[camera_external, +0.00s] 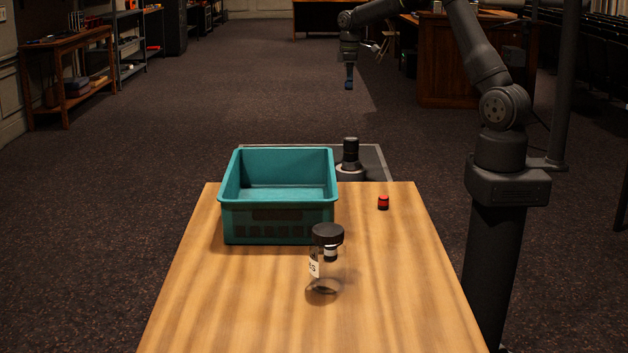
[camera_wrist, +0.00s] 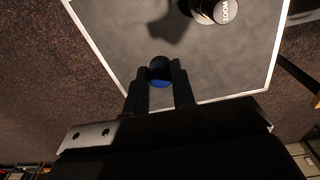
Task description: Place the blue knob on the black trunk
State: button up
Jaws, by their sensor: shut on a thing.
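The blue knob (camera_wrist: 160,82) is dark on top with a blue side and sits between the two fingers of my gripper (camera_wrist: 160,88), which is shut on it. In the external view the knob (camera_external: 349,86) shows at the tip of my downward-pointing gripper (camera_external: 349,79), in the air beyond the table. The black trunk (camera_external: 374,161) stands behind the table's far edge, partly hidden by the teal crate and table. Its dark grey top with pale edging fills much of the wrist view (camera_wrist: 125,35). The knob appears over the trunk's near-edge area there; its height above it is unclear.
A black lens (camera_external: 350,158) stands upright on the trunk; its lettered top shows in the wrist view (camera_wrist: 215,8). A teal crate (camera_external: 278,222), a glass jar with a dark lid (camera_external: 326,270) and a red knob (camera_external: 383,203) are on the wooden table (camera_external: 400,290).

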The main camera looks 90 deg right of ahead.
jog(key=s+d+m, duration=0.1)
jog(key=s+d, duration=0.3)
jog(key=s, duration=0.3)
notch_tip(320, 180, down, 18)
jog(key=w+a+f, duration=0.1)
jog(key=w+f, duration=0.1)
jog(key=w, duration=0.1)
jog(key=w+a+f, duration=0.1)
jog(key=w+f, duration=0.1)
jog(key=w, duration=0.2)
jog(key=w+a+f, duration=0.1)
jog(key=w+f, duration=0.2)
jog(key=shift+w, duration=0.5)
jog(key=shift+f, duration=2)
jog(key=shift+f, duration=0.15)
jog(key=o, duration=1)
jog(key=shift+c, duration=0.2)
